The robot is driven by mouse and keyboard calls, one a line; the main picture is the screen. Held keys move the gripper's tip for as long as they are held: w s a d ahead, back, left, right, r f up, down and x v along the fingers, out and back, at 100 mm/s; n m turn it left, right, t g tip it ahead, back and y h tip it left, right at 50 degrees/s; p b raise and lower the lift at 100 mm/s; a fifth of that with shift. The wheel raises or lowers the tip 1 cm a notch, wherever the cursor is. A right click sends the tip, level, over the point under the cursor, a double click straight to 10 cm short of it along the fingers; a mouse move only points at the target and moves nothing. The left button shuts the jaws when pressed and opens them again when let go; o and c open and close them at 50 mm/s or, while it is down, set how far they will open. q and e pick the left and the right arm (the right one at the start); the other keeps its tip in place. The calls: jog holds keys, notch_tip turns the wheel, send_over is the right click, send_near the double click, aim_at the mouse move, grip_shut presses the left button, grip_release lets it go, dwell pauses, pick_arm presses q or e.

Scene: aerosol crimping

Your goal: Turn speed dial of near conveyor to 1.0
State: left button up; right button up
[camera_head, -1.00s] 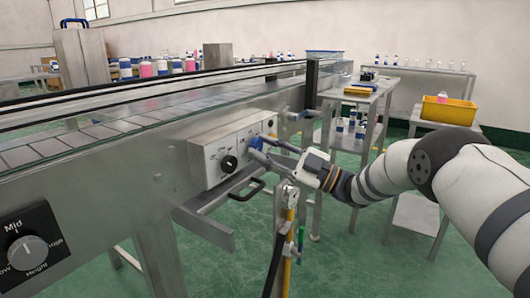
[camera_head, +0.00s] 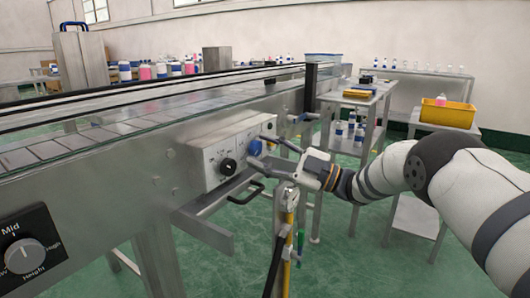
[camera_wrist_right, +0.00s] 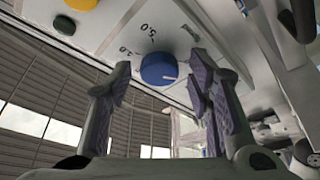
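The blue speed dial (camera_head: 255,147) sits on the front of the grey control box (camera_head: 211,158) on the near conveyor. In the right wrist view the blue dial (camera_wrist_right: 158,68) has a pale mark near its lower right edge, with printed numbers including 5.0 on the panel beside it. My right gripper (camera_head: 257,149) is open in front of the panel, its fingers spread on either side of the dial. In the right wrist view the right gripper (camera_wrist_right: 158,77) shows gaps between both fingers and the dial. My left gripper is out of view.
A black knob (camera_head: 228,166) is on the same box. A black handle (camera_head: 246,193) is below it. A height dial (camera_head: 25,255) is at the lower left. A post with hoses (camera_head: 287,235) stands below my right gripper. A steel table (camera_head: 355,100) stands behind.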

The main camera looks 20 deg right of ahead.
jog(key=shift+d, duration=0.1)
jog(key=v, duration=1.2)
